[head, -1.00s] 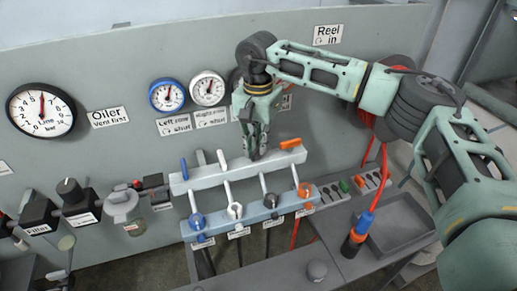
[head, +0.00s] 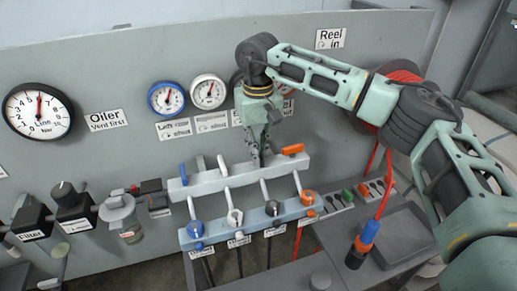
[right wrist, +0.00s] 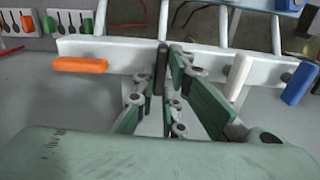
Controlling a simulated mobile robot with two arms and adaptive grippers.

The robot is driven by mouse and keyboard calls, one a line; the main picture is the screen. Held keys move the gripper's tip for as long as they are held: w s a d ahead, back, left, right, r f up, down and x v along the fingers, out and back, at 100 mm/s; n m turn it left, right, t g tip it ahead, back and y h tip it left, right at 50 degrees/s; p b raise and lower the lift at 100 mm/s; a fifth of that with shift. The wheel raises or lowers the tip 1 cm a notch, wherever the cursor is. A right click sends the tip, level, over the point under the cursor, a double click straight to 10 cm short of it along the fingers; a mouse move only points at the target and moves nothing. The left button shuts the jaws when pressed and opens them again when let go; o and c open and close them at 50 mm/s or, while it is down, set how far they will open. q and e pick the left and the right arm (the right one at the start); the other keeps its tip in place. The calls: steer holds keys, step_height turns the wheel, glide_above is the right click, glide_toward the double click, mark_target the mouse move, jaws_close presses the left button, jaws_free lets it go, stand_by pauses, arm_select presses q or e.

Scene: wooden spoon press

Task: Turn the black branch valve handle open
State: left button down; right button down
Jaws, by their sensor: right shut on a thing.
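The black branch valve handle (right wrist: 162,68) stands up across the pale valve bar in the right wrist view, much like the white handle. My right gripper (right wrist: 165,85) is shut on it, with one finger on each side. In the head view the right gripper (head: 260,152) points down at the pale valve bar (head: 237,177), and its fingers mostly hide the black handle. The orange handle (head: 293,149) lies sideways along the bar. The white handle (head: 222,166) and blue handle (head: 183,174) stand up from it. My left gripper is not in view.
A lower bar (head: 252,225) with coloured hose fittings sits below the valve bar. Gauges (head: 166,98) are on the panel behind. An orange-and-blue hose end (head: 362,243) stands at the right, beside a grey tray (head: 397,235). A filter and oiler unit (head: 118,211) is at the left.

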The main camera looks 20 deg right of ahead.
steer(key=shift+r+n, duration=0.1)
steer(key=shift+n, duration=0.2)
steer(key=c, duration=1.8)
jaws_free()
step_height(320, 180, up, 12)
steer(key=shift+f, duration=0.1)
